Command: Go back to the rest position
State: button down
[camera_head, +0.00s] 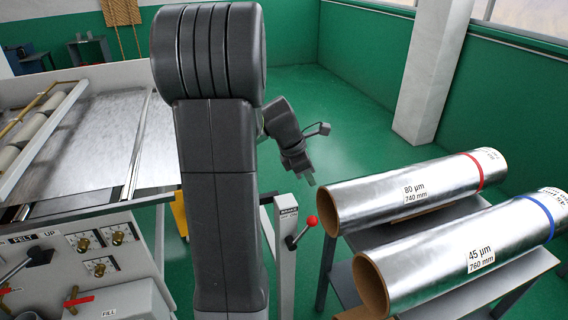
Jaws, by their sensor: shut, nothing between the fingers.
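My arm rises through the middle of the head view, dark grey, and hides part of the scene behind it. My gripper (311,180) hangs at the end of the arm, right of the column-like link. It points down and is small in the picture. It is shut with nothing held. It is close to the left end of the 80 µm foil roll (400,190) in the picture; I cannot tell the gap in depth.
The 45 µm foil roll (430,268) lies in front of the 80 µm one on a grey stand (508,272). A lever with a red knob (311,220) stands below my gripper. A machine with a metal bed (100,130) and control panel (88,245) is at left. Green floor (350,125) is clear behind.

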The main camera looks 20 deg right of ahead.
aim_at(296, 204)
jog(key=shift+a, duration=0.1)
jog(key=a+f, duration=0.1)
jog(key=f, duration=0.2)
jog(key=a+f, duration=0.1)
jog(key=f, duration=0.1)
jog(key=a+f, duration=0.1)
jog(key=f, duration=0.2)
jog(key=shift+s+a+f, duration=0.25)
jog(key=shift+f, duration=0.1)
jog(key=d+f, duration=0.1)
jog(key=d+f+b, duration=0.1)
jog(key=d+f, duration=0.1)
jog(key=shift+s+b, duration=0.3)
jog(key=shift+r, duration=0.1)
